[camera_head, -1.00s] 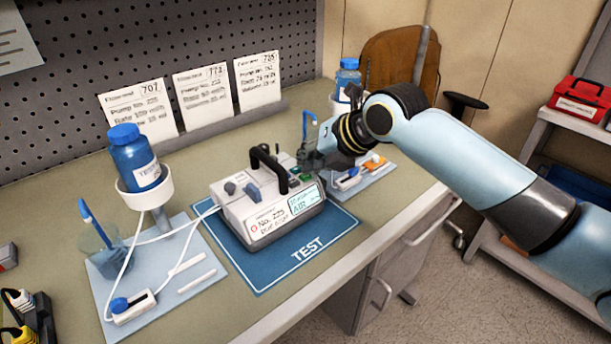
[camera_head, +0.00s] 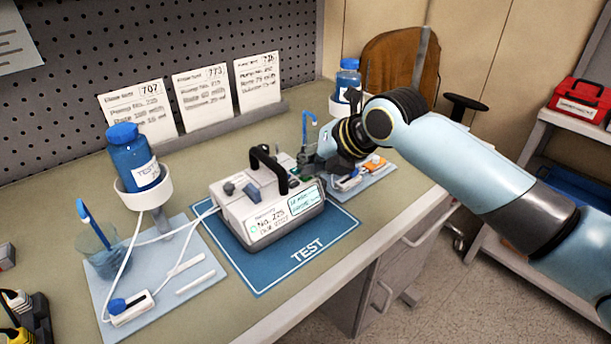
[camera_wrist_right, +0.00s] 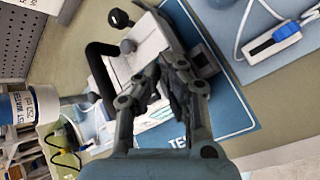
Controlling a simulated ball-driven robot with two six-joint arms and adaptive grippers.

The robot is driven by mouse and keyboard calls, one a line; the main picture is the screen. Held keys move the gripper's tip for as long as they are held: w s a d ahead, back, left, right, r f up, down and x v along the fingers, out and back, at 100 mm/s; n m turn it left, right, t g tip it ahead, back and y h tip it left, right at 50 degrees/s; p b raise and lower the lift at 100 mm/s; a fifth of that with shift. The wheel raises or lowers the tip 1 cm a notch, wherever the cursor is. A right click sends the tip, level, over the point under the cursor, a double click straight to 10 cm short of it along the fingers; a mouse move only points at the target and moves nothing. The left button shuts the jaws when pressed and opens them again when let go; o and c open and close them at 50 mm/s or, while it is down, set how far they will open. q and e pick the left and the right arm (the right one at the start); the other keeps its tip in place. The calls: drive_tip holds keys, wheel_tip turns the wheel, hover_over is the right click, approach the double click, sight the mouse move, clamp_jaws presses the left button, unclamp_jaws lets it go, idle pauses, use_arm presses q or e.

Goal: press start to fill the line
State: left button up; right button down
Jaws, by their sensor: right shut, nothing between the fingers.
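The infusion pump (camera_head: 232,206) is a white box with a black handle (camera_head: 268,165) and a blue part on top. It stands on the blue TEST mat (camera_head: 262,277). Its lit screen (camera_head: 303,202) shows small text that I cannot read surely, and a small ring at the label's left looks green. My right gripper (camera_head: 308,160) is at the pump's right rear top corner, close to a small green part. In the right wrist view the shut, empty fingers (camera_wrist_right: 173,78) are over the pump (camera_wrist_right: 150,42). Whether they touch it is hidden. My left gripper is out of view.
A blue bottle (camera_head: 136,162) sits in a white holder left of the pump, with tubing to a clamp (camera_head: 130,308) on a pale tray. A cup (camera_head: 103,262) holds a blue pen-like item. Another bottle (camera_head: 348,78) stands behind my right arm. Cards lean at the back.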

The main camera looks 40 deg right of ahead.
idle(0.3)
drive_tip(key=shift+r+p, duration=0.75)
drive_tip(key=shift+r, duration=0.05)
drive_tip(key=shift+r, duration=0.1)
wheel_tip(320, 180, up, 5)
drive_tip(key=p, duration=0.4)
idle(0.6)
